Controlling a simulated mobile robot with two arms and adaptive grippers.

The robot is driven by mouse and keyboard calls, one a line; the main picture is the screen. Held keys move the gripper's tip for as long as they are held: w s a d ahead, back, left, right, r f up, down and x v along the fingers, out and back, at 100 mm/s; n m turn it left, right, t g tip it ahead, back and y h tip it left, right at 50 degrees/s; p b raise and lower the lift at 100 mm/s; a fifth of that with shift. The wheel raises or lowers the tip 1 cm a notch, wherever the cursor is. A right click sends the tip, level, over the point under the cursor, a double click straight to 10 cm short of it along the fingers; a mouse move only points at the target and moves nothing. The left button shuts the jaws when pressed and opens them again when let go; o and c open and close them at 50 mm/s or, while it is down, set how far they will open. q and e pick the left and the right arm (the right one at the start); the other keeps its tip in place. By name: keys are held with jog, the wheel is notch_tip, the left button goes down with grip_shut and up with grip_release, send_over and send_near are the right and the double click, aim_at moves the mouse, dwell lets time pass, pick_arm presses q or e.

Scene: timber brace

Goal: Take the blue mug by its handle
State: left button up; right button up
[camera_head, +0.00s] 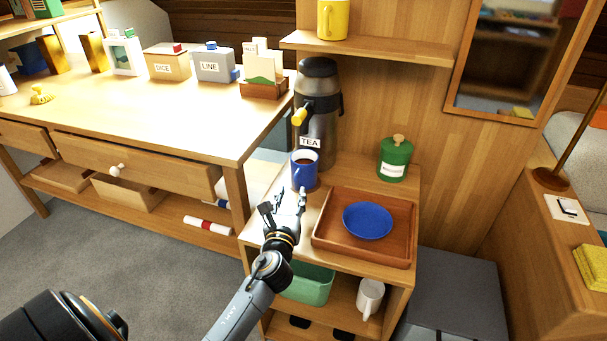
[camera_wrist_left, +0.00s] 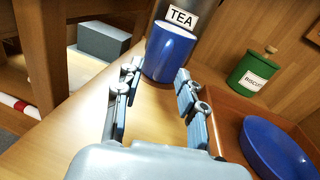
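The blue mug (camera_head: 305,171) stands upright on the wooden stand under the TEA dispenser, with brown liquid in it. Its handle faces toward my left gripper in the head view. My left gripper (camera_head: 287,203) is open and empty just in front of the mug, low over the stand's top. In the left wrist view the mug (camera_wrist_left: 169,52) is ahead, at the far end of the two spread fingers. The handle is not clear there. I cannot tell whether a fingertip touches the mug. My right gripper is not in view.
The TEA dispenser (camera_head: 317,115) stands behind the mug. To the right are a brown tray (camera_head: 325,235) with a blue plate (camera_head: 367,220) and a green canister (camera_head: 395,160). A desk (camera_head: 170,125) is at left. A white mug (camera_head: 370,297) sits on the shelf below.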

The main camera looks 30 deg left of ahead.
aim_at(296, 184)
pick_arm(q)
jog(key=w, duration=0.2)
jog(key=w+a+b, duration=0.1)
jog(key=shift+w+f, duration=0.4)
jog(key=shift+w+a, duration=0.2)
jog(key=shift+w, duration=0.25)
grip_shut()
jog(key=shift+r, duration=0.15)
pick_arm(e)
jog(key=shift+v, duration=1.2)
